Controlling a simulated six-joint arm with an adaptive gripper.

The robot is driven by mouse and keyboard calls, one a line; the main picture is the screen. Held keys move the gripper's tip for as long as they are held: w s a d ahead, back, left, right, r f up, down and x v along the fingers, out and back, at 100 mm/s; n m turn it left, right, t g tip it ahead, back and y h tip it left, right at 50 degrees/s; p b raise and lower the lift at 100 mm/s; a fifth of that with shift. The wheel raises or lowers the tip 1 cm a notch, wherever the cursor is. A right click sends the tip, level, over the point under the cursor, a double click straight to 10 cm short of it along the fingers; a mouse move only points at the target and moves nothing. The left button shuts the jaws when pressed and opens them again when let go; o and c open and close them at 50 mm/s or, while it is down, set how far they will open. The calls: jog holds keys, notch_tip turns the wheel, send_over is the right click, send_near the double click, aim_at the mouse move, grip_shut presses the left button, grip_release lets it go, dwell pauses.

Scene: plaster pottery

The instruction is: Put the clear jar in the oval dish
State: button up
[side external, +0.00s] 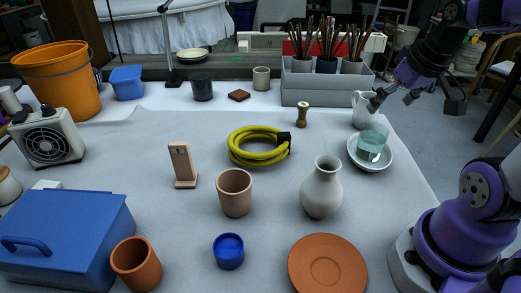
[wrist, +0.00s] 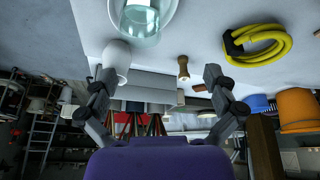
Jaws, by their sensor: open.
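The clear jar (side external: 371,143) is a pale teal, see-through vessel that stands inside the white oval dish (side external: 382,165) at the right of the table. In the wrist view the jar (wrist: 139,22) shows at the top edge, inside the dish (wrist: 171,8), both partly cut off. My gripper (side external: 392,103) is open and empty, above and behind the dish, close to a white mug. In the wrist view its two fingers (wrist: 160,79) are spread wide with nothing between them; the jar and dish lie beyond the fingertips. The jar and gripper are apart.
A white mug (side external: 362,110) stands just behind the dish, near my fingers. A brush organiser (side external: 322,88) is at the back. An orange saucer (side external: 327,265) lies in front.

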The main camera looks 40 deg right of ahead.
jog(key=a+r+n+t+y, duration=0.1)
jog(key=a+n, duration=0.3)
jog(key=a, duration=1)
jog(key=shift+r+n+y, duration=0.15)
jog(key=shift+n+y, duration=0.15)
jog(key=shift+y, duration=0.2)
